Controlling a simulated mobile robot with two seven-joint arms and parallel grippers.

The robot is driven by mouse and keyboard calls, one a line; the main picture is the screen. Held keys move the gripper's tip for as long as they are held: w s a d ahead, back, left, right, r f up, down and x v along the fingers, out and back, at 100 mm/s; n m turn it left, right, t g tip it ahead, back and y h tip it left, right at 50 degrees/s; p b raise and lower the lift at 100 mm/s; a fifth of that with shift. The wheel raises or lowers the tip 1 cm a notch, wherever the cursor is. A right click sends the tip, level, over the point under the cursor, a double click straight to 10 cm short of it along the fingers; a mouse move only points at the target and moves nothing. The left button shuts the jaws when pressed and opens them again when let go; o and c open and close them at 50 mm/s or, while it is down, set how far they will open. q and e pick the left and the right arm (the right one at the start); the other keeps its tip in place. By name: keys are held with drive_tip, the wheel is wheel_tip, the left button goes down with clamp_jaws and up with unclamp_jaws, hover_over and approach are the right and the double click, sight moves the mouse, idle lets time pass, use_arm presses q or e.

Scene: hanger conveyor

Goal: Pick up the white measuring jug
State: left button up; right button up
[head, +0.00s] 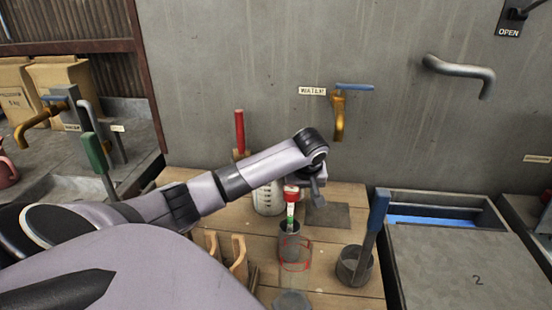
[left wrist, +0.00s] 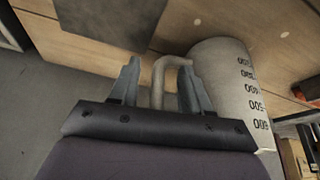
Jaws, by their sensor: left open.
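The white measuring jug (head: 268,203) stands on the wooden table, partly hidden behind my left forearm in the head view. In the left wrist view, the jug (left wrist: 222,85) shows black graduation numbers, and its pale handle (left wrist: 158,82) lies between the two fingers. My left gripper (head: 316,194) is open at the jug's right side in the head view. In the left wrist view, the gripper (left wrist: 158,68) has its fingers apart on either side of the handle, not closed on it. My right gripper is in neither view.
A dark metal cup (head: 289,246) with a red-topped tool stands in front. A pot with a blue-handled tool (head: 372,235) is at right, beside a grey bin lid (head: 460,270). A brass water tap (head: 338,118) is on the wall above. A wooden rack (head: 239,262) stands front left.

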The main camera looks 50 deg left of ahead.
use_arm(q)
clamp_jaws()
drive_tip(key=shift+d, duration=0.1)
idle(1.2)
